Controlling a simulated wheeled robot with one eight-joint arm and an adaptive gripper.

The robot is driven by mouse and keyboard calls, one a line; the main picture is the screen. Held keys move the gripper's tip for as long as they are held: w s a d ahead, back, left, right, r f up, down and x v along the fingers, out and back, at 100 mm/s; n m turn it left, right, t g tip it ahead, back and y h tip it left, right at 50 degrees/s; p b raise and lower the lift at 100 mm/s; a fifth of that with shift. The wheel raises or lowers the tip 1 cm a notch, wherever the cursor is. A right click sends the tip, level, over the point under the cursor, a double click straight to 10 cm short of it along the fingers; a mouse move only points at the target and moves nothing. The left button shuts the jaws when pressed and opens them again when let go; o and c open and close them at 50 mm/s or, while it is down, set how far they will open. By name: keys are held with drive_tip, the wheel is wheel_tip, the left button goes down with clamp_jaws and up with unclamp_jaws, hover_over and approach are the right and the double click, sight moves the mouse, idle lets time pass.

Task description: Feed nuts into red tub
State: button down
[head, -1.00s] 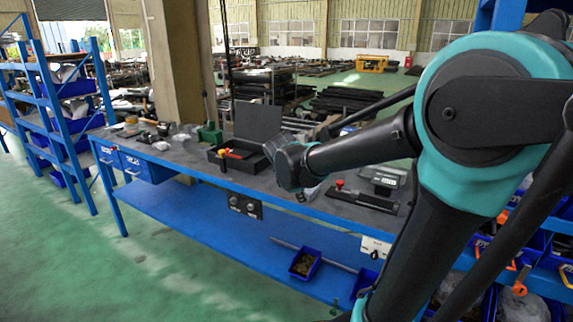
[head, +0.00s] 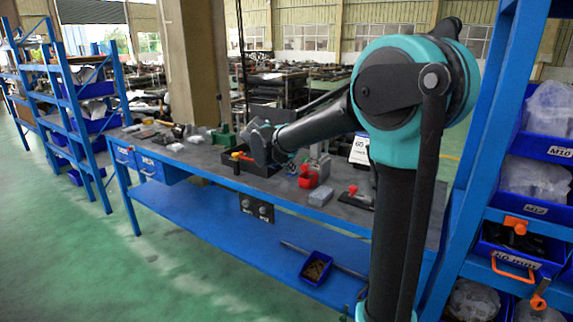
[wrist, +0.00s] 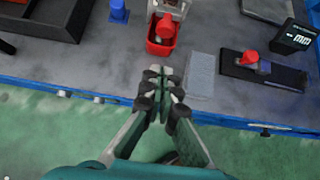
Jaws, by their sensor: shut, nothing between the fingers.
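The red tub (head: 307,179) stands on the workbench, in front of a grey device; the tub also shows in the wrist view (wrist: 160,47), at the top centre. What lies inside it is not clear. My gripper (wrist: 158,78) is shut and empty, just short of the tub in the wrist view. In the head view my forearm hides its fingers. A blue bin (head: 309,279) on the lower shelf holds small brown pieces; I cannot tell whether they are nuts.
A grey block (wrist: 201,75) lies right of the tub. Further right are a dark fixture with a red knob (wrist: 249,57) and a display (wrist: 296,37). A black open case (wrist: 30,22) is at the left. A blue rack (head: 487,150) with bins stands close on the right.

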sight(307, 164)
drive_tip(key=w+d+f, duration=0.2)
drive_tip(key=w+d, duration=0.1)
drive_tip(key=w, duration=0.2)
drive_tip(key=shift+d+f, duration=0.15)
drive_tip(key=shift+d, duration=0.25)
drive_tip(key=w+d, duration=0.1)
drive_tip(key=w, duration=0.1)
drive_tip(key=w+d, duration=0.1)
drive_tip(key=d, duration=0.1)
drive_tip(key=shift+w, duration=0.5)
